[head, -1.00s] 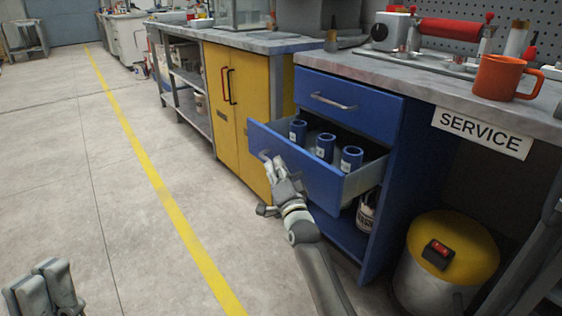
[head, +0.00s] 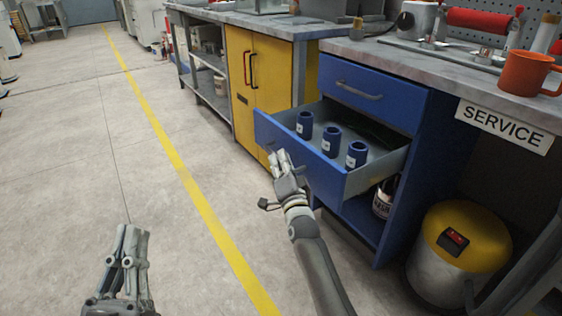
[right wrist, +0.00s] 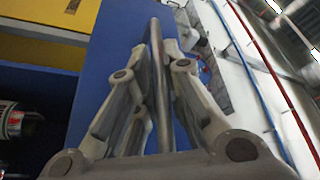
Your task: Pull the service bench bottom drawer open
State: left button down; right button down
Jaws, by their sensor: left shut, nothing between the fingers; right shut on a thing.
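The blue bottom drawer (head: 314,165) of the service bench stands pulled out, with several dark blue cylinders (head: 330,141) standing upright inside. My right gripper (head: 279,159) is at the drawer's front and is shut on the drawer handle. In the right wrist view the grey handle bar (right wrist: 156,80) runs between the fingers in front of the blue drawer face (right wrist: 105,75). My left gripper (head: 131,232) is shut and empty over the floor at lower left, far from the drawer.
The shut upper drawer (head: 372,92) sits above. A yellow-topped drum (head: 462,240) stands right of the drawers. A yellow cabinet (head: 250,80) is to the left. The floor in front is clear.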

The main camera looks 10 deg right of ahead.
jog(key=shift+f, duration=0.1)
jog(key=c, duration=1.8)
grip_release()
jog(key=shift+s, duration=0.1)
jog(key=v, duration=1.2)
